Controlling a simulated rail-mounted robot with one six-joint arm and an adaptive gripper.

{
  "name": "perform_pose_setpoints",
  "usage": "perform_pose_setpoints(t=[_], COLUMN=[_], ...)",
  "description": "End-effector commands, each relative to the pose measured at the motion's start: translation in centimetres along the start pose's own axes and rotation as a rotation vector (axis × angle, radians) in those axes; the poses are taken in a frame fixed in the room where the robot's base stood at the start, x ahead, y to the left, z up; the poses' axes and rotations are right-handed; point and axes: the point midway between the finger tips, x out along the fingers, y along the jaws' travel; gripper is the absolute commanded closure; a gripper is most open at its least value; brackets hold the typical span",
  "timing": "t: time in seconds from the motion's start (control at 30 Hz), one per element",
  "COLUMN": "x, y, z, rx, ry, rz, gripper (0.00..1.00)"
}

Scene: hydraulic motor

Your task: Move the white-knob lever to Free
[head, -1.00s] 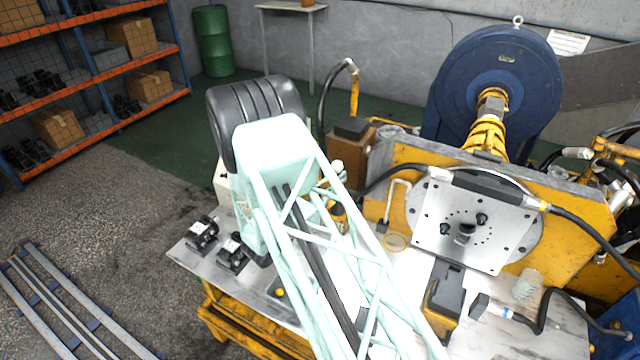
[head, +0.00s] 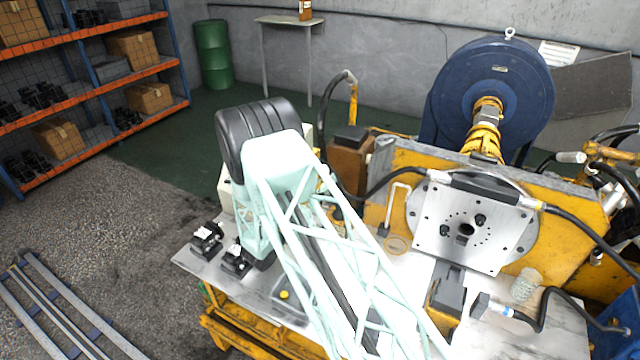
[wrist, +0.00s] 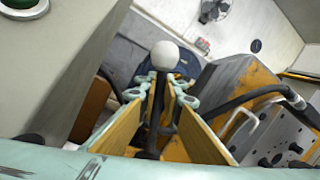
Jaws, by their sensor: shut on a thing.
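In the wrist view the white knob (wrist: 165,56) tops a dark upright lever stem (wrist: 155,112). My gripper (wrist: 163,92) has its two tan-padded fingers on either side of the stem, just below the knob, and is shut on the lever. The knob stands clear above the fingertips. In the head view my pale green arm hides the lever and most of the gripper. No Free label or mark can be read in either view.
A grey box-like housing (wrist: 50,60) stands close on the left in the wrist view. A yellow motor frame with a perforated metal plate (head: 440,245) and black hoses (head: 590,225) lies to the right. Two small black parts (head: 206,240) sit at the bench's left end.

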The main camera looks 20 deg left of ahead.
Motion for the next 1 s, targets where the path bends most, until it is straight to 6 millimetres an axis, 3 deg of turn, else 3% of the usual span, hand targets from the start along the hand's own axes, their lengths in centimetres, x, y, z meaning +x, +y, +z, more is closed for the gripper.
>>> perform_pose_setpoints(t=[0.37,0.4,0.53,1.0], x=[0.01,0.01,0.02,-0.34], y=[0.15,0.16,0.12,0.07], z=[0.00,0.00,-0.01,-0.04], rx=[-0.004,-0.004,-0.003,-0.003], ry=[-0.001,-0.002,-0.001,0.000], rz=[0.003,0.003,0.002,0.001], gripper=[1.00,0.90,0.79,0.79])
